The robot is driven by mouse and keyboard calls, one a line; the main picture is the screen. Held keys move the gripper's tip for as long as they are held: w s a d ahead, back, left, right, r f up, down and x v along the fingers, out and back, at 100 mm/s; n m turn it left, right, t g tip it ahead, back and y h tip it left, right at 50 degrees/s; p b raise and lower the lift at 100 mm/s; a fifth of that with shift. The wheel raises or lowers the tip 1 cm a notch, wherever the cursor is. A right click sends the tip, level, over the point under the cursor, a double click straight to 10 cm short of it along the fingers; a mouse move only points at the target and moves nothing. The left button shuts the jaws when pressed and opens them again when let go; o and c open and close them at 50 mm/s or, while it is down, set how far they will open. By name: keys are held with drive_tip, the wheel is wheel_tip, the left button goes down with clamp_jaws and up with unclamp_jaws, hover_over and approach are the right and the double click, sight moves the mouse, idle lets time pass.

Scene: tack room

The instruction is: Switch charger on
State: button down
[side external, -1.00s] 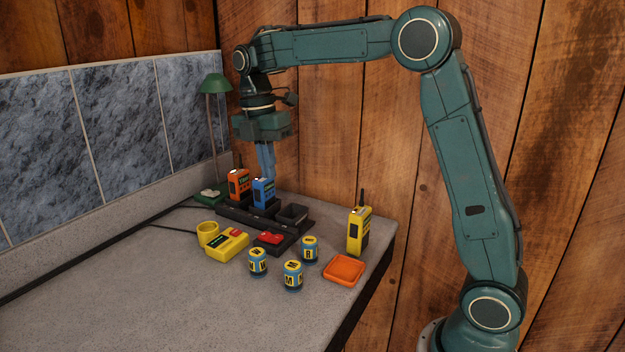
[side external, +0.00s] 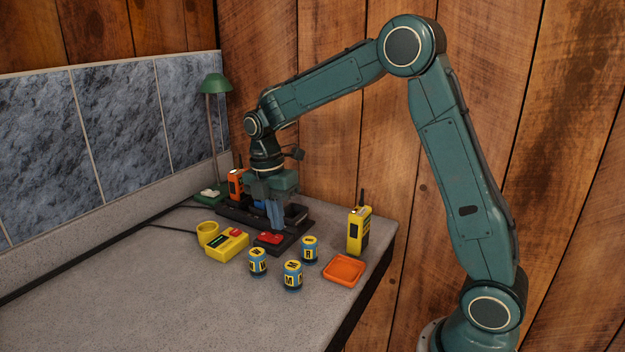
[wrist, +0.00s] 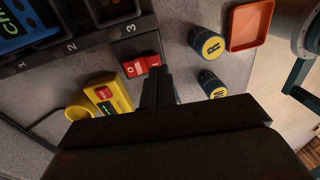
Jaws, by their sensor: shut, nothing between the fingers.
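The black charger base (side external: 306,226) lies at the back of the worktop, with slots numbered 1 to 3 in the wrist view (wrist: 92,46). An orange radio (side external: 236,184) stands in it, and a blue radio (side external: 258,206) is mostly hidden behind my gripper. Slot 3 looks empty in the wrist view. The red rocker switch (side external: 269,238), on a black block joined to the charger's front, also shows in the wrist view (wrist: 141,66), with an O near its left end. My gripper (side external: 276,227) is shut and empty, pointing down just above the switch; contact cannot be told.
A yellow box with a red button (side external: 228,247) and a yellow cup (side external: 208,233) are left of the switch. A green lamp (side external: 215,84) stands behind. The front left worktop is clear.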

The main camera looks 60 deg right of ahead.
sight(270, 237)
drive_tip(key=shift+s+f, duration=0.15)
drive_tip(key=shift+f, duration=0.9)
drive_tip(key=shift+s+f, duration=0.1)
drive_tip(key=shift+f, duration=0.2)
drive_tip(key=shift+w+r, duration=0.1)
drive_tip(key=shift+w, duration=0.1)
drive_tip(key=shift+w+r, duration=0.3)
drive_tip(key=shift+w, duration=0.25)
